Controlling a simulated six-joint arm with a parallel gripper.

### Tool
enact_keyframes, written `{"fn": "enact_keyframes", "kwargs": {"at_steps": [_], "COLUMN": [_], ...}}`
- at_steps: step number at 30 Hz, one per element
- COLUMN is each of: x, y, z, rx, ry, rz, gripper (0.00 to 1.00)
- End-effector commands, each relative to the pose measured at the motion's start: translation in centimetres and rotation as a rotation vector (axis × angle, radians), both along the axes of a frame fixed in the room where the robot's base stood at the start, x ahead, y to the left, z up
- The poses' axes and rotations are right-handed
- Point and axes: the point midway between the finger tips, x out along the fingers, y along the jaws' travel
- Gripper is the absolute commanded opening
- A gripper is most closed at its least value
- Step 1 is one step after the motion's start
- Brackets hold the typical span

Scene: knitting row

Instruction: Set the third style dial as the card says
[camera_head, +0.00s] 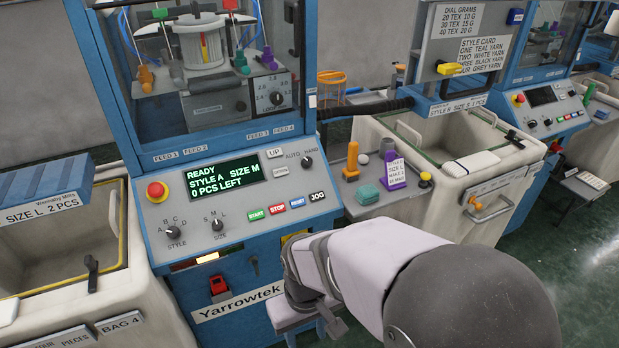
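On the near machine, a style dial (173,232) with letters A to D sits at the left of the sloped panel. Its display (222,180) reads READY, STYLE A, SIZE M, 0 PCS LEFT. A style card (478,54) hangs at upper right with lines on teal, white, black and grey yarn. A label (458,106) below it shows a style and size in small print. A second machine's panel (547,110) at right has small dials too; their letters are too small to read. My gripper (318,318) is below the near panel, apart from the dials; its fingers are partly hidden.
The size dial (217,224), red stop knob (156,192) and push buttons share the near panel. A small card on a purple stand (396,172) and an orange-topped tool (351,162) stand right of it. Pale bins flank the machine.

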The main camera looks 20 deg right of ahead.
Motion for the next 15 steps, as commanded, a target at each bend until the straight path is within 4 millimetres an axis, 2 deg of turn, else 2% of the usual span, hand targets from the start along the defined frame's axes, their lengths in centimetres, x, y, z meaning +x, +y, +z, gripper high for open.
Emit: {"fn": "enact_keyframes", "kwargs": {"at_steps": [5,8,15], "x": [1.8,4.4,14.0], "y": [1.1,2.7,9.0], "z": [-0.8,-1.8,-3.7], "rx": [0.017,0.042,0.119], "ry": [-0.055,-0.138,-0.471], "rz": [0.016,0.034,0.081], "gripper": [0.44,0.44,0.44]}}
